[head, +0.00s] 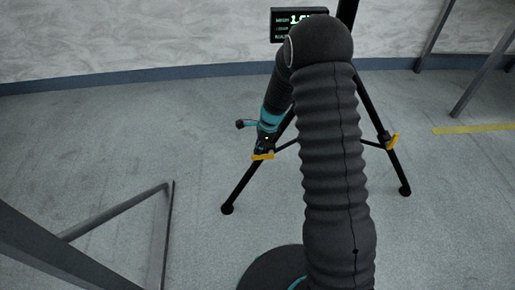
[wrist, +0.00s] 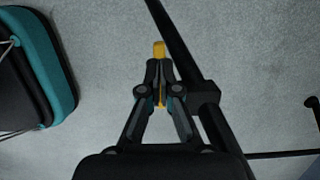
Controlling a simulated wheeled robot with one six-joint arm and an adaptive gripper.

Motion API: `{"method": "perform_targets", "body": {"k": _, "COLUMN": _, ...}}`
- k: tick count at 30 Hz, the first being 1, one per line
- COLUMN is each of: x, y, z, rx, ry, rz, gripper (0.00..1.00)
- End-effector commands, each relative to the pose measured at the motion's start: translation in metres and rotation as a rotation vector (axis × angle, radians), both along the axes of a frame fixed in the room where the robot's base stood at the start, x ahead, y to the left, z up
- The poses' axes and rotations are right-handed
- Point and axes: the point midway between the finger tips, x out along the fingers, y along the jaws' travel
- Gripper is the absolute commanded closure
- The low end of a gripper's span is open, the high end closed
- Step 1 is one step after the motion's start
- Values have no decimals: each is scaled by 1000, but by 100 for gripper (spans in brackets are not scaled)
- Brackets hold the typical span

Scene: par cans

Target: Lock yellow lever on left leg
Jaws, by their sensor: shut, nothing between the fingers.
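A black tripod stands on the floor, partly hidden behind my arm in the head view. The yellow lever on its left leg (head: 262,156) sticks out sideways near the leg's middle joint. In the wrist view the lever's yellow end (wrist: 159,48) shows just beyond my fingertips, with more yellow in the narrow gap between the fingers. The left leg (head: 241,187) runs diagonally past the right side of my fingers in the wrist view. My gripper (wrist: 160,72) is shut and empty, over or against the lever; I cannot tell whether they touch. Whether the lever is locked is unclear.
Another yellow lever (head: 393,141) is on the right leg (head: 400,172). A black box with a lit display (head: 299,22) is at the top. A grey metal frame (head: 115,212) stands at the lower left.

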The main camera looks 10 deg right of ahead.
Motion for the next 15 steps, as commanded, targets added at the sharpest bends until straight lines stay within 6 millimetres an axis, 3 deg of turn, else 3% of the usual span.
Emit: {"method": "perform_targets", "body": {"k": 15, "x": 0, "y": -7, "z": -3, "rx": 0, "ry": 0, "rz": 0, "gripper": 100}}
